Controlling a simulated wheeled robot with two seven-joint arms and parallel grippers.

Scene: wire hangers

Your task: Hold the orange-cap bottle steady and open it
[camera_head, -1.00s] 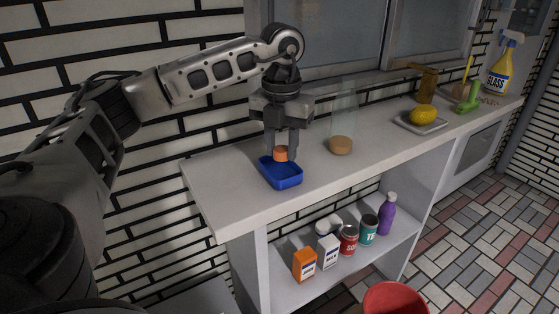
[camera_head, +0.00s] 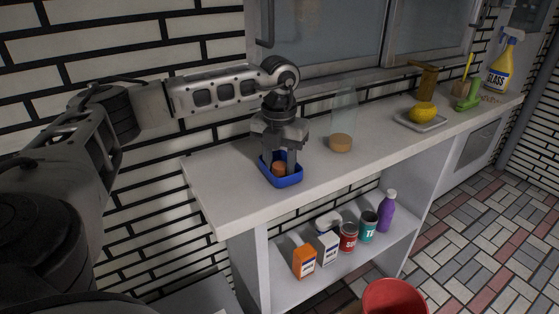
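A small orange cap (camera_head: 279,169) is low inside the blue tray (camera_head: 285,183), which sits near the left end of the white counter. My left gripper (camera_head: 279,165) points straight down over the tray, its fingers reaching inside the rim on either side of the cap. Whether the fingers press on the cap is too small to tell. A tall clear container (camera_head: 344,112) with a tan layer at its bottom stands to the right of the tray; I see no cap on it. No bottle with an orange cap on it can be made out. My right gripper is not in view.
On the counter (camera_head: 225,195) farther right are a yellow object (camera_head: 422,112) on a small tray, a green item (camera_head: 468,98) and a spray bottle (camera_head: 500,68). The shelf below holds boxes, cans and a purple bottle (camera_head: 386,211). A red bin (camera_head: 394,297) stands below.

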